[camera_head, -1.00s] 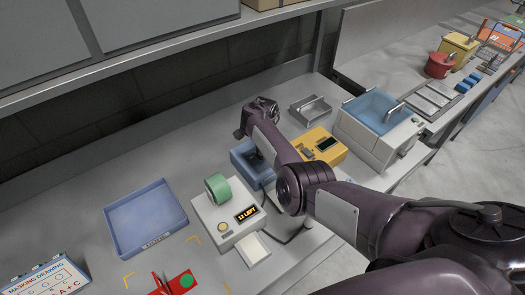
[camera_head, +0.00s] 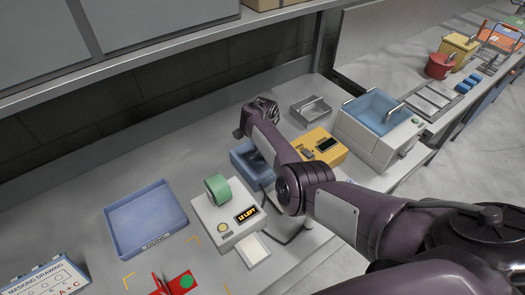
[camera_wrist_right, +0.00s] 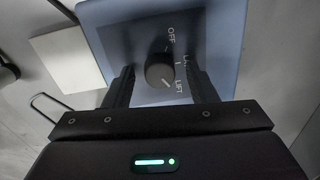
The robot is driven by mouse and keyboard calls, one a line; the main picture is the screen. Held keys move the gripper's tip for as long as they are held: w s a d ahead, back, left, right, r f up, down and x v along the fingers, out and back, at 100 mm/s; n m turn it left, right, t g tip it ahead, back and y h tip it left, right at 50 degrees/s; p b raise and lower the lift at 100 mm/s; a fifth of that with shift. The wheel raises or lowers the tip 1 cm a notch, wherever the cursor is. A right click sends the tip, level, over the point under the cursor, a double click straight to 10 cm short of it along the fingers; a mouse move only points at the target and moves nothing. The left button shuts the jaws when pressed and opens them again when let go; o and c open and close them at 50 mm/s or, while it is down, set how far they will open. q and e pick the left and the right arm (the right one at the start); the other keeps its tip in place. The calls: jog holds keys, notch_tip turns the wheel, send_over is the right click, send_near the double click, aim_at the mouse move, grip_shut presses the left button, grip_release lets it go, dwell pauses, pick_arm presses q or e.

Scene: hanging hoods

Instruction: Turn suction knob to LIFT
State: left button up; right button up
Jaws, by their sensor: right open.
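The suction knob (camera_wrist_right: 159,72) is a round black dial on a blue-grey panel (camera_wrist_right: 217,70) in the right wrist view. Labels OFF and LIFT are readable around it, with another partly hidden. A white mark on the knob's lower right lies toward LIFT. My right gripper (camera_wrist_right: 163,78) is open, with one finger on each side of the knob. Clear gaps show between fingers and knob. In the head view, the blue unit (camera_head: 240,157) lies partly behind my right arm, and the knob is hidden there. My left gripper is not in view.
A white dispenser (camera_head: 211,225) with a green roll and a "12 LEFT" display stands left of my arm. A yellow device (camera_head: 325,151) and a metal tray (camera_head: 312,110) stand right of it. A blue tray (camera_head: 148,218) lies further left. A shelf edge (camera_head: 150,74) runs overhead.

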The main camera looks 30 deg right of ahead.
jog(key=r, duration=0.4)
jog(key=r+p, duration=0.1)
jog(key=r, duration=0.2)
jog(key=shift+s+r, duration=0.2)
jog(key=shift+r, duration=0.2)
jog(key=shift+s+f, duration=0.1)
jog(key=shift+f, duration=0.05)
